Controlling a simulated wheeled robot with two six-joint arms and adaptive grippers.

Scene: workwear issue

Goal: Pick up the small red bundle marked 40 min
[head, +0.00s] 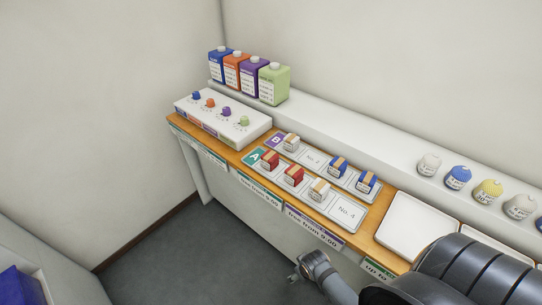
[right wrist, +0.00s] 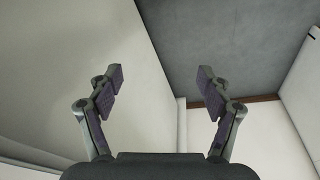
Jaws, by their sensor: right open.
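Two small red bundles with tan bands stand side by side in the front tray A (head: 345,211): one red bundle (head: 270,161) at its left end, the other red bundle (head: 293,176) just right of it. Their markings are too small to read, so I cannot tell which says 40 min. My right gripper (head: 297,272) is in front of the counter, low and apart from the bundles. In the right wrist view its two fingers (right wrist: 161,75) are spread and empty, with floor and pale walls behind. My left gripper is not in view.
Tray A also holds a white bundle (head: 319,190) and a blank slot No. 4. Behind it, tray B holds a white bundle (head: 291,142) and two blue bundles (head: 338,168). Coloured jugs (head: 274,84) stand back left. A white panel (head: 414,228) lies at right.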

